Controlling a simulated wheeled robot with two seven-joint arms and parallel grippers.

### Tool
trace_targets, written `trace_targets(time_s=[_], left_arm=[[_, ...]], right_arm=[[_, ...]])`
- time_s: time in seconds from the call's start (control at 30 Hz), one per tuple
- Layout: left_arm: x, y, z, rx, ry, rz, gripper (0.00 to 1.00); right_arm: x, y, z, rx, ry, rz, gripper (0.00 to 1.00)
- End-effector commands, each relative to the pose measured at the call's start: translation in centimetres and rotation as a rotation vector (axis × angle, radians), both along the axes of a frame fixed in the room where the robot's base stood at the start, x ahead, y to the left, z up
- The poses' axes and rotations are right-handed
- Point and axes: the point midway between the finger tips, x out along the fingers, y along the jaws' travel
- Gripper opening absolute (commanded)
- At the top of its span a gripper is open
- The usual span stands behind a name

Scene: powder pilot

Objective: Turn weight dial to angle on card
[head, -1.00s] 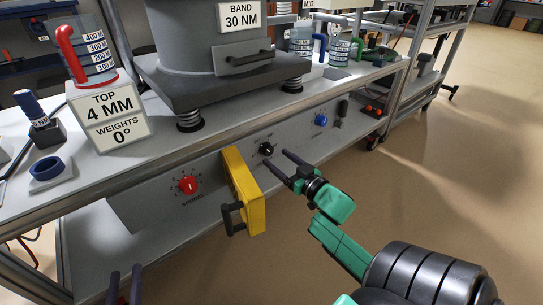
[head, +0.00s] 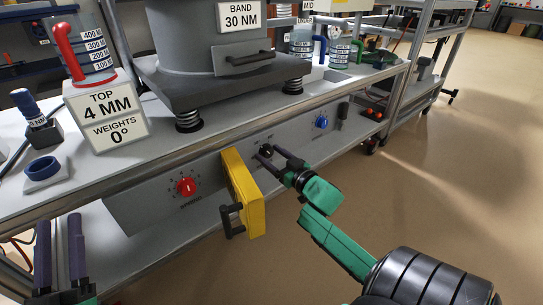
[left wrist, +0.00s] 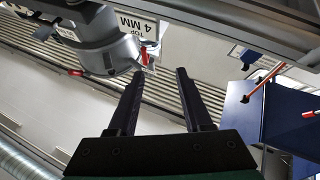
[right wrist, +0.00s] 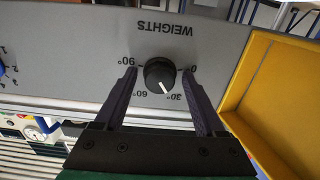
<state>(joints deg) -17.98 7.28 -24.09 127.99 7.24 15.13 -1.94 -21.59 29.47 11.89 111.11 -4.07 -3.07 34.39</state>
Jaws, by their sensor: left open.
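The card (head: 107,112) stands at the left of the bench top and reads "TOP 4 MM, WEIGHTS 0°". The black weights dial (right wrist: 159,73) is on the grey front panel, with marks from 0° to 90°. Its white pointer lies near the 30° mark in the right wrist view. My right gripper (right wrist: 159,73) is open, with one finger on each side of the dial; I cannot tell whether they touch it. The dial also shows in the head view (head: 266,150), partly behind the fingers. My left gripper (head: 59,222) is open and empty, in front of the bench's left end.
A yellow guard (head: 243,192) with a black handle juts from the panel just left of the dial. A red dial (head: 186,187) is further left, a blue dial (head: 321,121) to the right. The sieve machine (head: 215,70) stands above. The floor at right is clear.

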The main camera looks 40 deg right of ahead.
Motion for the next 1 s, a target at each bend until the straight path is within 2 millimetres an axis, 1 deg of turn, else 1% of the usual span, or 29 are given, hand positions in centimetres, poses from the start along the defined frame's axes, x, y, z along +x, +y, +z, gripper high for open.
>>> trace_targets(time_s=[0.03, 0.07, 0.1, 0.17, 0.43, 0.57, 0.6, 0.63, 0.7, 0.77, 0.83, 0.97, 1.0], left_arm=[[0.0, 0.0, 0.0, 0.000, 0.000, 0.000, 0.50], [0.0, 0.0, 0.0, 0.000, 0.001, 0.000, 0.50], [0.0, 0.0, 0.0, 0.000, 0.001, 0.000, 0.50], [0.0, 0.0, 0.0, 0.000, 0.001, 0.000, 0.50], [0.1, -0.1, -0.1, 0.000, 0.008, -0.002, 0.50], [0.2, -0.2, -1.1, 0.005, 0.047, -0.007, 0.50], [0.2, -0.3, -1.8, 0.006, 0.068, -0.010, 0.50], [0.2, -0.4, -2.8, 0.012, 0.096, -0.013, 0.50], [0.0, -0.8, -6.5, 0.036, 0.196, -0.024, 0.50], [-0.2, -1.0, -8.4, 0.045, 0.251, -0.032, 0.50], [-0.8, -1.2, -10.8, 0.056, 0.325, -0.042, 0.50], [-2.4, -1.7, -16.0, 0.082, 0.480, -0.065, 0.50], [-3.2, -1.8, -17.7, 0.089, 0.532, -0.073, 0.50]], right_arm=[[0.0, 0.0, 0.0, 0.000, 0.000, 0.000, 0.50], [0.0, 0.0, 0.0, 0.000, 0.000, 0.000, 0.38], [0.0, 0.0, 0.0, 0.000, 0.000, 0.000, 0.23], [0.0, 0.0, 0.0, 0.000, 0.000, 0.000, 0.00], [0.0, 0.0, 0.0, -0.007, 0.000, 0.000, 0.00], [0.0, 0.0, 0.0, -0.023, 0.001, 0.000, 0.00], [0.0, 0.0, 0.0, -0.030, 0.002, 0.000, 0.00], [0.0, 0.0, 0.0, -0.036, 0.003, 0.000, 0.00], [0.0, 0.0, 0.1, -0.055, 0.003, 0.000, 0.00], [0.0, 0.0, 0.1, -0.072, 0.004, 0.000, 0.00], [0.0, 0.0, 0.1, -0.095, 0.003, 0.000, 0.00], [0.0, 0.0, 0.1, -0.146, 0.005, 0.000, 0.00], [0.0, 0.0, 0.1, -0.162, 0.005, 0.000, 0.00]])
